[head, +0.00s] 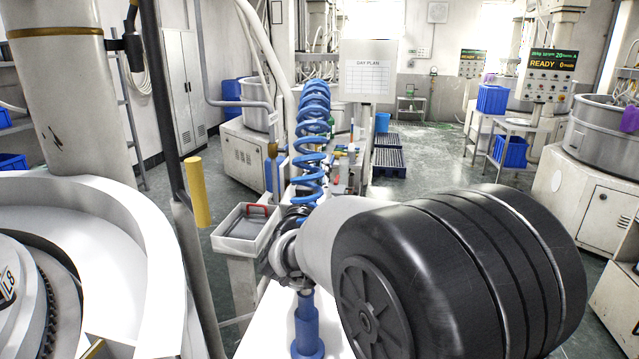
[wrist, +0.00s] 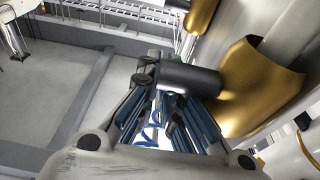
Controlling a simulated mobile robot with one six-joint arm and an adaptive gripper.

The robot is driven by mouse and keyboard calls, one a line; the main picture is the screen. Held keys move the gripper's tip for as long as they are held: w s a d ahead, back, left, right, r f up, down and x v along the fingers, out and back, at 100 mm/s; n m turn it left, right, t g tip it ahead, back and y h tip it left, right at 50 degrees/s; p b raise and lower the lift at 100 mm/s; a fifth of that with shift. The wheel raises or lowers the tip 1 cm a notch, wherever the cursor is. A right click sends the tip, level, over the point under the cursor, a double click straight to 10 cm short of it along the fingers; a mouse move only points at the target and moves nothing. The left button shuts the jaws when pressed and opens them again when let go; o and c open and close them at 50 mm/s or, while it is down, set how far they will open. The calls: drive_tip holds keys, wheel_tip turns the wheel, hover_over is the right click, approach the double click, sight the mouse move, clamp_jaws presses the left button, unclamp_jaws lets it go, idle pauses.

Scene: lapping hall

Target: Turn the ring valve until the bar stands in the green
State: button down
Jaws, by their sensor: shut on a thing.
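My gripper (head: 274,262) is partly hidden behind my own wrist in the head view, at the white bench. In the wrist view its fingertips (wrist: 168,84) are shut on a short dark grey cylinder (wrist: 190,79), which lies crosswise at the tips. A brass-coloured curved piece (wrist: 262,88) is right beside the cylinder's right end. I cannot tell whether the cylinder is part of the ring valve. I cannot make out the bar or a green zone in either view.
A blue coiled hose (head: 313,130) hangs just behind my gripper. A tray (head: 240,243) with a red-handled thing stands left of it. A white round machine (head: 150,225) fills the left foreground.

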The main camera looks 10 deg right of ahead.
drive_tip(key=c, duration=1.8)
unclamp_jaws()
drive_tip(key=shift+o, duration=0.2)
drive_tip(key=v, duration=0.7)
drive_tip(key=shift+s, duration=0.25)
